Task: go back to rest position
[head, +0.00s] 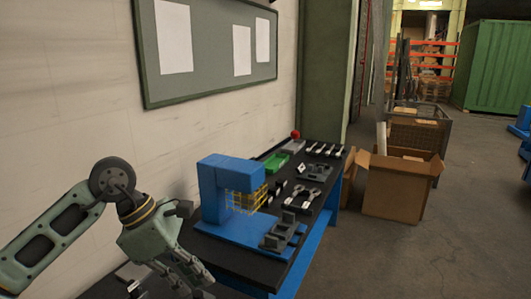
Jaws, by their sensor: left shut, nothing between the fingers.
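My left arm comes in from the lower left, and its gripper (192,278) hangs low with the fingers pointing down and to the right. The gripper is shut with nothing in it. It is left of the blue press-like machine (215,185) on the dark workbench (250,268). Its fingertips are near the bench's near end; I cannot tell whether they touch anything. My right gripper is not in view.
Metal parts (308,198), a green tray (277,163) and a red knob (295,134) are on the bench. An open cardboard box (394,190) stands beyond it. A wall with a board (207,50) runs along the left. The floor at right (440,245) is clear.

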